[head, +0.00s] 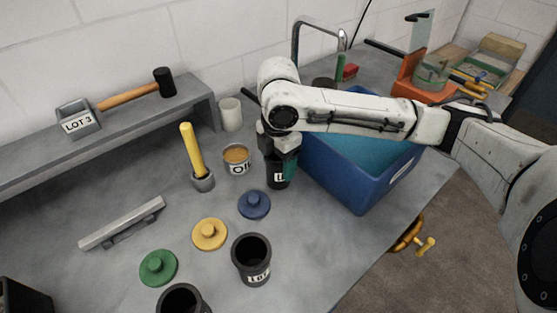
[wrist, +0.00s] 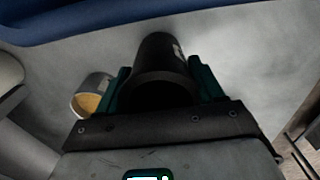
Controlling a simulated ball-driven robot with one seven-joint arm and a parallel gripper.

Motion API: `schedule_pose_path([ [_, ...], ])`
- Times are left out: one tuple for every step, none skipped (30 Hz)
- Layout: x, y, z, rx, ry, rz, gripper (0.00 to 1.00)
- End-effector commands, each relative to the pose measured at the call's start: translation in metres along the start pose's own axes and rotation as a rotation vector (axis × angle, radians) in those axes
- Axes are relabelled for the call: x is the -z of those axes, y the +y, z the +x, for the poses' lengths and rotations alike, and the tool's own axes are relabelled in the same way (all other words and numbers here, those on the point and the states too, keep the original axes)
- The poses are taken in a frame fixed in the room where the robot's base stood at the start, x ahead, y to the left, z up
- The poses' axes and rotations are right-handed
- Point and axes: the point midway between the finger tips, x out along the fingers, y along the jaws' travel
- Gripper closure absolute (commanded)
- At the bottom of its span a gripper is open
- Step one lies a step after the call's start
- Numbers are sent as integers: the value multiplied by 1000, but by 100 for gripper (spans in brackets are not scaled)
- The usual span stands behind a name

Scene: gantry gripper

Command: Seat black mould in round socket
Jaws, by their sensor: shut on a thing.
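A black cup-shaped mould (head: 277,176) with a white label is held in my gripper (head: 281,164), close to the left side of the blue bin. In the wrist view the black mould (wrist: 158,55) sits between the two teal fingers of my gripper (wrist: 161,82), its dark open mouth toward the camera. The fingers are shut on its sides. I cannot tell whether its base touches the table. Two similar black moulds, one labelled (head: 251,270) and one cut off by the frame (head: 181,308), stand at the front. I cannot clearly identify a round socket.
The blue bin (head: 362,188) stands right of the held mould. An orange-filled tin (head: 237,164) and a yellow-handled tool in a grey holder (head: 203,182) stand left. Blue (head: 254,206), yellow (head: 209,235) and green (head: 158,268) lids lie in front. Bare table lies between the lids.

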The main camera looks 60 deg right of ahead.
Motion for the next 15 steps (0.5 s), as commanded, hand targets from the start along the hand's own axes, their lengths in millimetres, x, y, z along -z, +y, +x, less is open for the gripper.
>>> schedule_pose_path([
  [0,0,3,0,0,0,64],
  [0,0,2,0,0,0,31],
  [0,0,2,0,0,0,27],
  [0,0,2,1,0,0,24],
  [0,0,2,1,0,0,21],
  [0,0,2,1,0,0,18],
  [0,0,2,1,0,0,15],
  [0,0,2,1,0,0,12],
  [0,0,2,1,0,0,8],
  [0,0,2,1,0,0,7],
  [0,0,2,1,0,0,7],
  [0,0,2,1,0,0,7],
  [0,0,2,1,0,0,7],
  [0,0,2,1,0,0,7],
  [0,0,2,1,0,0,7],
])
